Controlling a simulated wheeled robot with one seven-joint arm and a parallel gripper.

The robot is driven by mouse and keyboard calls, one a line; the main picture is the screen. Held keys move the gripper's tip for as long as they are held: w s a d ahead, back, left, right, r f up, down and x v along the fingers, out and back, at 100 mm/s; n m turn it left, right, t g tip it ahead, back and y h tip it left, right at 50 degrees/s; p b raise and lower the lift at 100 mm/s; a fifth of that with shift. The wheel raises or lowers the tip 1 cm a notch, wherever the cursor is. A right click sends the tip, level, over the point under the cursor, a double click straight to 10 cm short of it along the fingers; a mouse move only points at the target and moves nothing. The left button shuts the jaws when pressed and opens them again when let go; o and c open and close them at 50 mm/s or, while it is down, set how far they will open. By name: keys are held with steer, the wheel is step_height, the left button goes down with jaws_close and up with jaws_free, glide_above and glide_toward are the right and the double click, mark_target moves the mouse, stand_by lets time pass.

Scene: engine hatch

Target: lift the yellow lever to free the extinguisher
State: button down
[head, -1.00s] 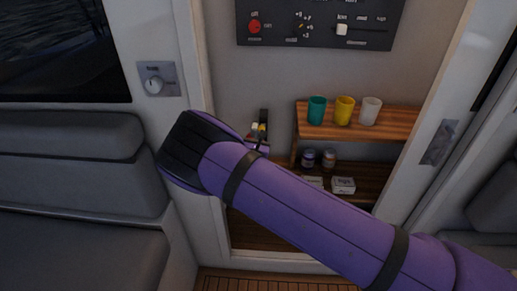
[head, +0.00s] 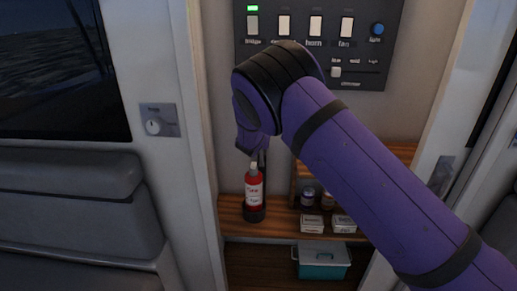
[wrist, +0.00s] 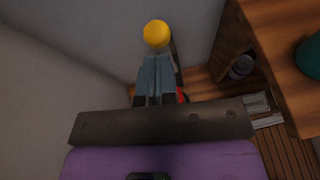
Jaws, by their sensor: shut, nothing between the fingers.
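The yellow lever shows in the wrist view as a round yellow knob (wrist: 157,33) on a dark grey mount against the wall. My gripper (wrist: 156,62) is shut and empty, its grey-blue fingertips just below the knob in that view. I cannot tell whether they touch it. The red extinguisher (head: 254,188) with a white label stands upright on a wooden shelf in the head view, directly below my gripper. A bit of its red body shows beside the fingers in the wrist view (wrist: 183,96). In the head view my arm hides the yellow knob.
A dark switch panel (head: 300,30) is on the wall above. A wooden shelf at right is partly behind my arm, with jars (head: 307,197) and small white boxes (head: 312,223) below. A teal box (head: 322,262) sits lower. A white door frame (head: 200,130) borders the left.

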steer(key=w, duration=0.1)
steer(key=w+r, duration=0.1)
steer(key=shift+w, duration=0.3)
steer(key=shift+d+r, duration=0.1)
steer(key=shift+r, duration=0.05)
stand_by(0.3)
